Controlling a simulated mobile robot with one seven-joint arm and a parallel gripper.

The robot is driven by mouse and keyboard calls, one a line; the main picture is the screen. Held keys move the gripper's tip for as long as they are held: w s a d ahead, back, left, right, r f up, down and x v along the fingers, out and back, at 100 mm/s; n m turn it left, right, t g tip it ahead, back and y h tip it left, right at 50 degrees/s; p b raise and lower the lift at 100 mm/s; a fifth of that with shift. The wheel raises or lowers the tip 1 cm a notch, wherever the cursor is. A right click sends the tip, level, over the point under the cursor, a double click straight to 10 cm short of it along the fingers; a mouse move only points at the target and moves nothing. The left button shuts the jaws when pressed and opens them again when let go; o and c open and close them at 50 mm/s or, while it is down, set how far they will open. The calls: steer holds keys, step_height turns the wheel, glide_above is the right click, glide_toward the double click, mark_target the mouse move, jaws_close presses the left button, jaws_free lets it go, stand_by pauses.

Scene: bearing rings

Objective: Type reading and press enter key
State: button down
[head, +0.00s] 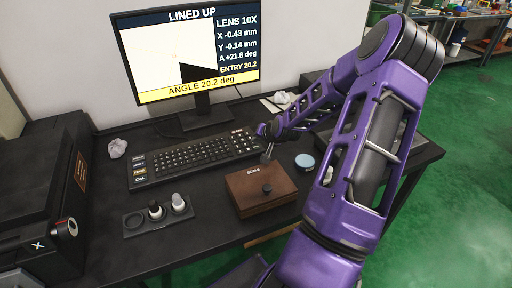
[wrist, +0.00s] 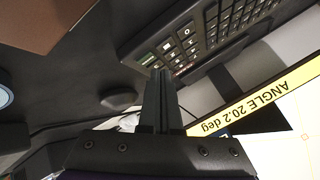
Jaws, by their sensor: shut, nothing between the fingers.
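The monitor (head: 190,60) shows "LINED UP", "ANGLE 20.2 deg" and "ENTRY 20.2"; its yellow band also shows upside down in the wrist view (wrist: 255,100). The black keyboard (head: 190,158) lies in front of the monitor, with a number pad at its right end. In the wrist view the keyboard (wrist: 205,40) runs across the top. My gripper (head: 267,156) is shut and empty at the keyboard's right end. In the wrist view its fingertips (wrist: 160,73) overlap the keyboard's edge near the pad keys. Whether they touch a key I cannot tell. The enter key's label is too small to read.
A brown box marked SCALE (head: 262,190) with a knob stands in front of my gripper. A pale blue round disc (head: 305,161) lies to its right. A tray with two knobs (head: 157,213) is in front of the keyboard. A dark machine (head: 45,200) stands at left.

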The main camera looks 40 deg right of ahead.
steer(key=shift+f, duration=0.1)
steer(key=shift+f, duration=0.35)
steer(key=shift+f, duration=0.35)
stand_by(0.5)
steer(key=shift+r, duration=0.1)
steer(key=shift+r+p, duration=0.65)
steer(key=shift+r, duration=0.05)
steer(key=shift+r+p, duration=2.15)
steer(key=shift+r, duration=0.3)
